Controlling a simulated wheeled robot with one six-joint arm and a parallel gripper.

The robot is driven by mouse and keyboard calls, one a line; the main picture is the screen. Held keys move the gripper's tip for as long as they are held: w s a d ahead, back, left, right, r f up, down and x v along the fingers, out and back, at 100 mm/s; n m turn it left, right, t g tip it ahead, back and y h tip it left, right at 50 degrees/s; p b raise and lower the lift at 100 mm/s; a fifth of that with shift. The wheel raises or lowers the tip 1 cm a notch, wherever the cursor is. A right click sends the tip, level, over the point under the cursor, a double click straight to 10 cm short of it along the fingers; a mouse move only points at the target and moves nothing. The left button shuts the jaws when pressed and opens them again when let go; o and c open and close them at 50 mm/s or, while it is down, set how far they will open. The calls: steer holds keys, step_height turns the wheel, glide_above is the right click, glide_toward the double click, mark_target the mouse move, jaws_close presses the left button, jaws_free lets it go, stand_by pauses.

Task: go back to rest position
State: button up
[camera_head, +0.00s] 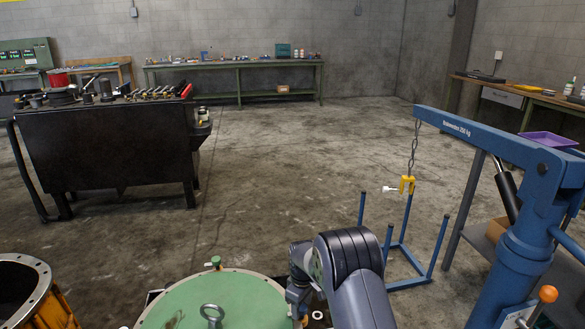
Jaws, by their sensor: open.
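My arm rises from the bottom edge, bends at a dark, rounded elbow and points its end downward. My gripper (298,308) is low in the picture, at the right edge of a round green cover (215,302). It is open, and I see nothing held in it. The fingertips are small and partly hidden, so I cannot tell whether they touch anything. The cover has a metal lifting eye (212,314) on top and a green knob (216,262) at its far edge.
A blue hoist (530,215) stands at the right, its yellow hook (407,184) hanging over a blue post frame (406,262). An open round housing (35,290) is at bottom left. A black tool cart (110,150) stands farther left. The middle floor is clear.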

steer(key=shift+r, duration=0.1)
stand_by(0.4)
step_height(320, 180, up, 11)
steer(key=p, duration=0.3)
step_height(320, 180, down, 11)
steer(key=b, duration=0.3)
steer(key=m, duration=0.8)
steer(key=shift+m, duration=0.4)
steer(key=m, duration=0.4)
steer(key=shift+m+b, duration=0.3)
steer(key=shift+b, duration=0.1)
steer(key=m, duration=0.4)
steer(key=shift+b, duration=0.3)
steer(key=shift+r+m, duration=0.3)
steer(key=shift+r, duration=0.65)
